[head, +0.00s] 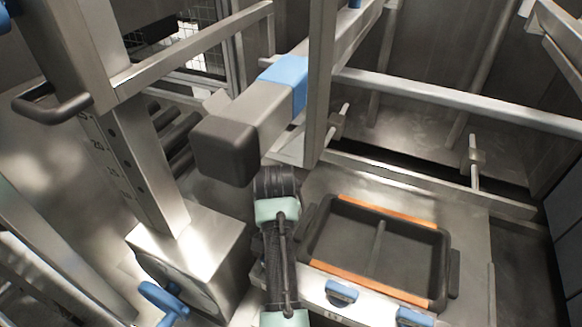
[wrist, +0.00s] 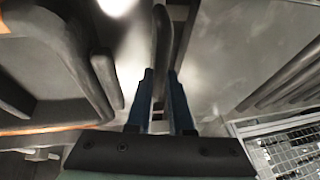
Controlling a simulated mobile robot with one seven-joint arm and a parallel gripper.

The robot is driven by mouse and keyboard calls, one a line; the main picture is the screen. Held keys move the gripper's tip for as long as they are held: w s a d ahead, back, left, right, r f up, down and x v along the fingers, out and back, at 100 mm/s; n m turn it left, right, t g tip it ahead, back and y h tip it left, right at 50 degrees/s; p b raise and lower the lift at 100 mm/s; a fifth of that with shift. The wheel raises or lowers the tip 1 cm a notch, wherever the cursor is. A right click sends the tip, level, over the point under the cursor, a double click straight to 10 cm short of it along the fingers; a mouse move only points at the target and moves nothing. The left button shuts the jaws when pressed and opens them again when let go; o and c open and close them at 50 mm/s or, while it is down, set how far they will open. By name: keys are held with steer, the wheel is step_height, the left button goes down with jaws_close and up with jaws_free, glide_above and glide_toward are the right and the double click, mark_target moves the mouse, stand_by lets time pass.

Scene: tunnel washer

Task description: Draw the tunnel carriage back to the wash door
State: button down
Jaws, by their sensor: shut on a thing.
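The tunnel carriage seems to be the flat steel plate (head: 470,215) in the head view. A dark tray (head: 375,250) with orange strips along two sides sits on it. In the wrist view, my gripper (wrist: 161,76) has its two blue fingers on either side of a dark upright bar (wrist: 162,38) and is shut on it. The tray (wrist: 55,75) shows left of the bar there. What the bar joins is hidden. In the head view, my arm runs up along the tray's left side; the fingers cannot be made out there.
A thick beam with a black end block (head: 224,150) and blue band hangs over my arm. A steel post (head: 320,85) stands close by. A steel housing with a blue handle (head: 160,298) is at left. A rail (head: 450,97) crosses behind the tray.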

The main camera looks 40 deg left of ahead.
steer(key=shift+a+r, duration=0.1)
steer(key=shift+a, duration=0.05)
steer(key=c, duration=0.8)
jaws_free()
steer(key=v, duration=1.3)
steer(key=shift+b, duration=0.45)
